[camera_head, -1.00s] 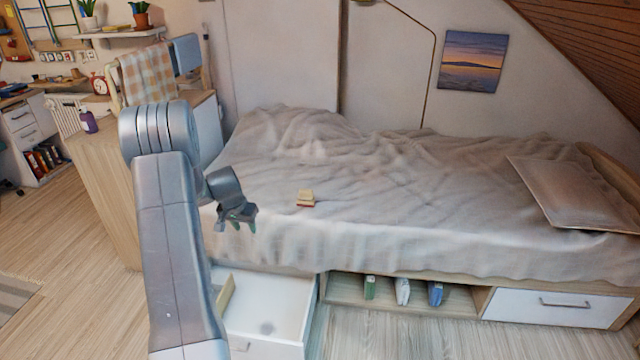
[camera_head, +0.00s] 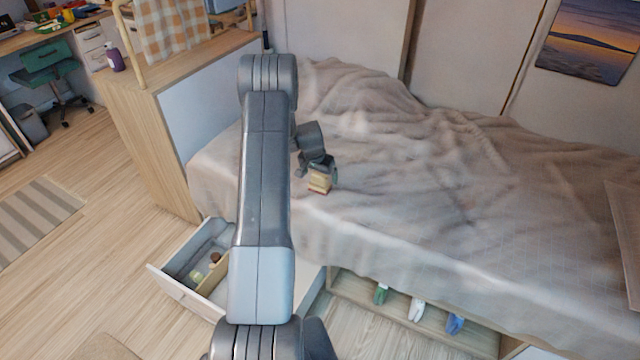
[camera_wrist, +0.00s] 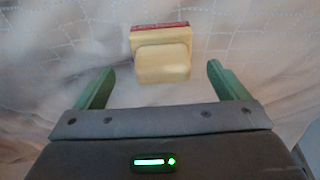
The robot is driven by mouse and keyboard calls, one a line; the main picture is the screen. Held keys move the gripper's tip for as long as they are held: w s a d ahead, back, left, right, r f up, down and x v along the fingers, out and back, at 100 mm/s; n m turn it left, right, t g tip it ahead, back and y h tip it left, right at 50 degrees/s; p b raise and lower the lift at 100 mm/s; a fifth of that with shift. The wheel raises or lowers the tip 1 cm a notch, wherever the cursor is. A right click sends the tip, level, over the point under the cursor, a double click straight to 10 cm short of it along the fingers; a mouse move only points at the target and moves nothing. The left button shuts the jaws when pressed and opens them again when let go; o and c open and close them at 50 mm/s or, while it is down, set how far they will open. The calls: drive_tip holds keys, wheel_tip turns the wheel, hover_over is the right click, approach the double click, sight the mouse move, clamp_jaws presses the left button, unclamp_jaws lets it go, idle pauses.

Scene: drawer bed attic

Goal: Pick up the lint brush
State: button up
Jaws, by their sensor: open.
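The lint brush (camera_head: 319,181), a small pale wooden block with a dark red edge, lies on the bed's grey-beige cover near its front edge. In the wrist view the brush (camera_wrist: 162,62) is ahead of my gripper, centred between its fingers, with the red strip on the far side. My gripper (camera_wrist: 155,88) is open and empty, with a green finger on each side. In the head view my gripper (camera_head: 318,166) is right at the brush and partly hides its upper part. I cannot tell whether they touch.
The bed (camera_head: 450,235) has a rumpled cover with free room right of the brush. An open drawer (camera_head: 190,275) with small items juts out below. Several folded items (camera_head: 416,309) stand in the open shelf under the bed. A wooden cabinet (camera_head: 150,140) stands left.

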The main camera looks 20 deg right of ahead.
sight(319, 175)
drive_tip(key=shift+x, duration=2)
drive_tip(key=shift+w, duration=0.1)
drive_tip(key=c, duration=1.1)
wheel_tip(319, 175, up, 10)
drive_tip(key=shift+r, duration=0.1)
